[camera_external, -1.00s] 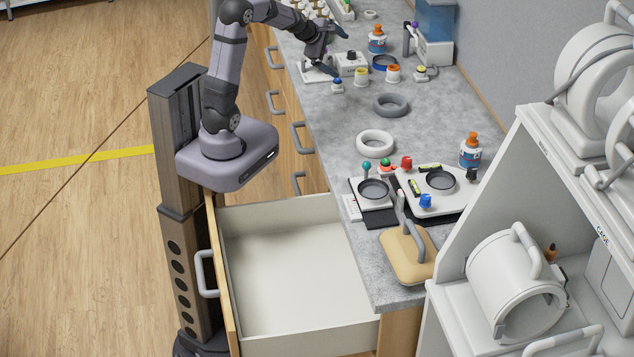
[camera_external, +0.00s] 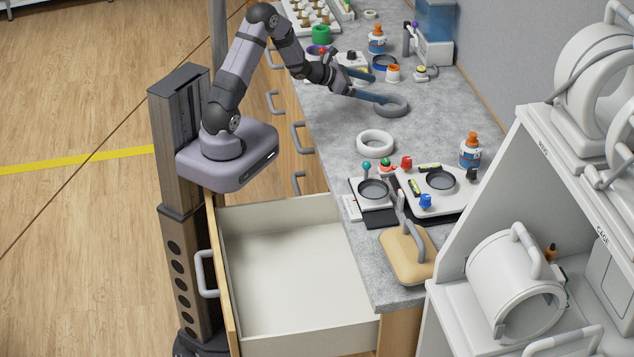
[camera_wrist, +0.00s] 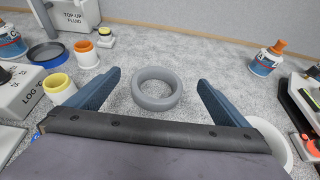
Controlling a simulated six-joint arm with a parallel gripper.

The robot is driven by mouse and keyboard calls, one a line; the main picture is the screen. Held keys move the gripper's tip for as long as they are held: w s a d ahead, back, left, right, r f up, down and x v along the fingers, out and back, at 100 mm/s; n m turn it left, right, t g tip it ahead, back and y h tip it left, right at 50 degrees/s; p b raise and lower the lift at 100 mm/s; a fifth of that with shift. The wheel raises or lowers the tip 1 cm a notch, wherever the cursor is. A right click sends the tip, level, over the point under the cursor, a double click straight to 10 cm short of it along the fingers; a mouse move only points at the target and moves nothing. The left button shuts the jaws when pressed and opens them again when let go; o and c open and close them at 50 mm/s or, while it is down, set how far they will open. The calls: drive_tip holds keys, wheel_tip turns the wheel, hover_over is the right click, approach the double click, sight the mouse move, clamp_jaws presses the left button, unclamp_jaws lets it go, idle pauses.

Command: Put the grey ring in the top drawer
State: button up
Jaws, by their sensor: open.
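The grey ring (camera_external: 391,106) lies flat on the grey countertop, in the middle of the bench. In the wrist view the grey ring (camera_wrist: 157,89) sits ahead of and between my two blue fingers. My gripper (camera_external: 372,82) is open and empty, with its fingers low over the counter and reaching towards the ring; in the wrist view my gripper (camera_wrist: 158,82) is spread wider than the ring. I cannot tell if a finger touches it. The top drawer (camera_external: 232,318) is pulled open at the front, and its pale inside is empty.
A white ring (camera_external: 375,144) lies on the counter between the grey ring and the drawer. Trays with dishes and knobs (camera_external: 437,205) and a tan block with a handle (camera_external: 406,262) stand nearer the drawer. Bottles and small cups stand behind.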

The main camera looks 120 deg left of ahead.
sight(375, 103)
wheel_tip(375, 103, down, 3)
drive_tip(key=shift+f, duration=0.15)
drive_tip(key=shift+w+a+f+p, duration=0.15)
drive_tip(key=shift+w+a+p, duration=0.2)
drive_tip(key=shift+w+a, duration=0.1)
drive_tip(key=shift+p+x, duration=1.45)
drive_tip(key=shift+x, duration=1.55)
drive_tip(key=shift+s+f, duration=0.1)
drive_tip(key=shift+f, duration=0.1)
drive_tip(key=c, duration=1.1)
drive_tip(key=shift+c, duration=0.4)
drive_tip(key=shift+r, duration=0.15)
drive_tip(key=shift+r, duration=0.35)
wheel_tip(375, 103, up, 9)
drive_tip(key=b, duration=0.2)
